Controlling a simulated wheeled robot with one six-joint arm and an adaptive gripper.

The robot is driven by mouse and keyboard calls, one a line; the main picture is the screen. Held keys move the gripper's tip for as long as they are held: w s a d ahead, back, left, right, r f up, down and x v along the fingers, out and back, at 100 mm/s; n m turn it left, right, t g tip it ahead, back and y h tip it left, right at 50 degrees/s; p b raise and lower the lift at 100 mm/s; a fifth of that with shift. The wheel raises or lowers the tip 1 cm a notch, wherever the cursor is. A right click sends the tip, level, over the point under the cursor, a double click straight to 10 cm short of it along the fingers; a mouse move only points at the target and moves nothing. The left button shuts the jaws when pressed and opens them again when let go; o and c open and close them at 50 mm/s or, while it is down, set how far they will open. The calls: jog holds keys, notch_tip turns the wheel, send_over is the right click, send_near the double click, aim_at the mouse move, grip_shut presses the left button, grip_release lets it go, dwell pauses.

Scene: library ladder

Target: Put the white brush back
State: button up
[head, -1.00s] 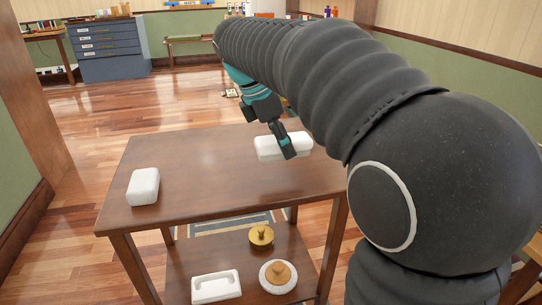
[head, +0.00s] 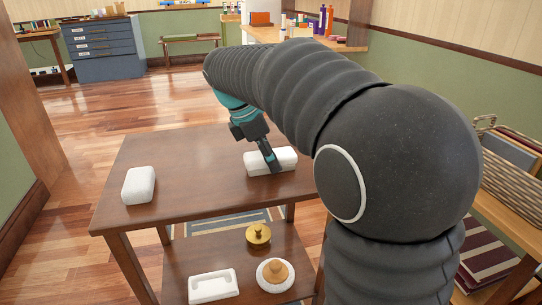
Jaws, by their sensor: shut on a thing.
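A white, rounded block (head: 284,157) is at the right part of the brown table's top, with my gripper (head: 268,157) at its near side. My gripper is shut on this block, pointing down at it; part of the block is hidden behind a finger. I cannot tell whether the block rests on the wood or hangs just above it. A second white, rounded block (head: 139,185) stands apart on the left of the tabletop. No bristles show on either, so I cannot tell which is the white brush.
The brown table (head: 190,170) is bare between the blocks. Its lower shelf holds a white piece with a recess (head: 213,287), a brass knobbed piece (head: 258,235) and a round white piece with a wooden knob (head: 275,275). A basket (head: 510,165) stands at right.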

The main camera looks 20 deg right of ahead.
jog(key=o, duration=1.2)
jog(key=shift+f, duration=0.1)
jog(key=p+v, duration=0.2)
jog(key=v, duration=1)
jog(key=s+d+f+m+t+y, duration=0.2)
jog(key=s+f+m, duration=0.6)
jog(key=s, duration=0.3)
jog(key=s+d+f+m+t+y, duration=0.2)
jog(key=s+d+f+m+t, duration=0.1)
jog(key=s+f+m, duration=0.5)
jog(key=shift+s+m+t+y, duration=0.3)
jog(key=shift+s+m, duration=0.7)
jog(key=shift+s, duration=1)
jog(key=shift+d+f, duration=0.1)
